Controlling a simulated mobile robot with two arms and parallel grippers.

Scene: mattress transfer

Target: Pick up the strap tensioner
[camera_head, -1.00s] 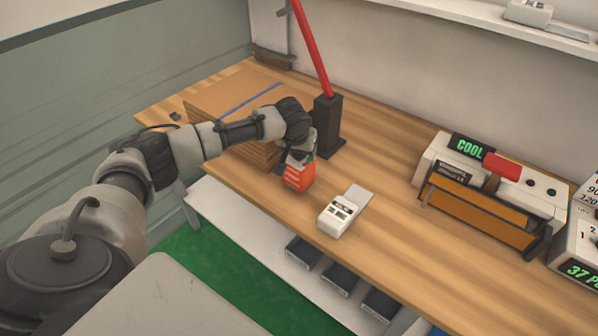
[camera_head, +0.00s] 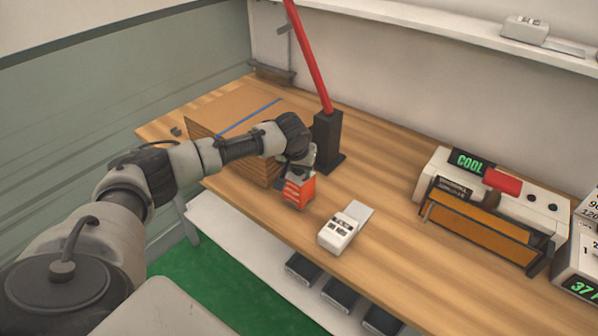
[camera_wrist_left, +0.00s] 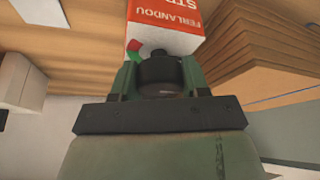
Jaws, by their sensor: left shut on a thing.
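The strap tensioner appears to be the red-and-white box (camera_head: 299,192) below the left hand, near the table's front edge. In the left wrist view the box (camera_wrist_left: 165,22) shows lettering beginning "ST" and the word "FERLANDOU". My left gripper (camera_head: 298,172) is shut on the box from above. In the wrist view its fingers (camera_wrist_left: 160,80) stand on either side of a dark round part at the near end of the box. I cannot tell whether the box still touches the table. My right gripper is not in view.
A stack of brown boards (camera_head: 235,125) lies left of the hand. A dark post (camera_head: 326,140) with a red lever stands close behind it. A white handheld device (camera_head: 340,232) lies to the right. A white machine (camera_head: 470,190) stands farther right; the wooden table (camera_head: 390,210) between is clear.

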